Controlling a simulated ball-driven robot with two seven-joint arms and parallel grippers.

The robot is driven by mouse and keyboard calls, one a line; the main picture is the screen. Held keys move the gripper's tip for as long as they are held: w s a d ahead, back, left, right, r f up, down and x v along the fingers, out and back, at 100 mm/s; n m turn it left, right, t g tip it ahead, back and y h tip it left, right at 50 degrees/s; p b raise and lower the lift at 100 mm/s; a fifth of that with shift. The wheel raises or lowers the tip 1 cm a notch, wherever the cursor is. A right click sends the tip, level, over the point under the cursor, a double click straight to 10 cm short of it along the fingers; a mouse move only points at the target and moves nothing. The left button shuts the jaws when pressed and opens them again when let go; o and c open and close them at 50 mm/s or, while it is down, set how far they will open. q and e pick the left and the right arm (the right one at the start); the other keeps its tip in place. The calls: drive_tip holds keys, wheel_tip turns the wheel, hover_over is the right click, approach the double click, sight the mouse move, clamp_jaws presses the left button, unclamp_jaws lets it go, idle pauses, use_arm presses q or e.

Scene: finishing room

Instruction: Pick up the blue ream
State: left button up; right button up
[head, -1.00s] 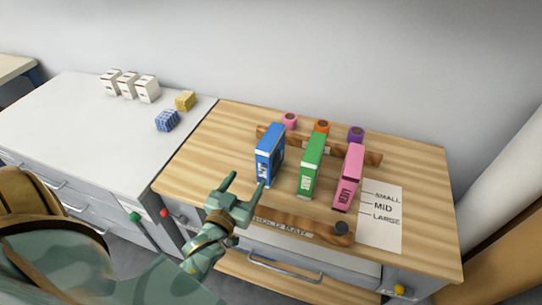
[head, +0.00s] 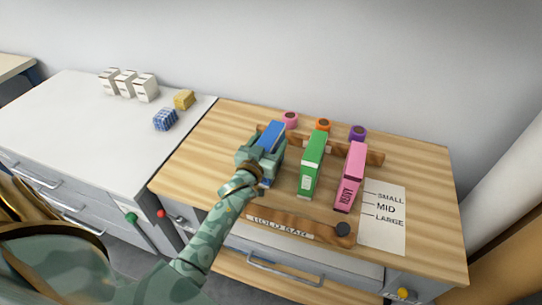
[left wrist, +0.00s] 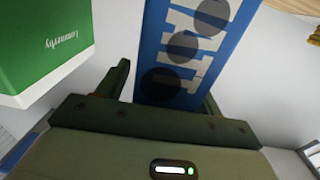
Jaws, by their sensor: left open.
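The blue ream (head: 272,136) stands upright at the left of a row on the wooden tabletop, its lower part mostly hidden by my left gripper (head: 262,152). In the left wrist view the blue ream (left wrist: 190,45) rises between the two fingers of my left gripper (left wrist: 165,90). The fingers are open, one on each side of it, and I see gaps beside it. The green ream (head: 312,163) stands just to its right and also shows in the left wrist view (left wrist: 45,45). My right gripper is not in view.
A pink ream (head: 350,178) stands right of the green one. A wooden bar with a black knob (head: 343,229) lies along the front. Pink, orange and purple rolls (head: 358,132) sit behind. A size sheet (head: 388,235) lies at right. Small boxes (head: 145,88) stand on the white counter.

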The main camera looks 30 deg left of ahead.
use_arm(q)
drive_tip(key=shift+s+r, duration=0.1)
clamp_jaws()
drive_tip(key=shift+r, duration=0.1)
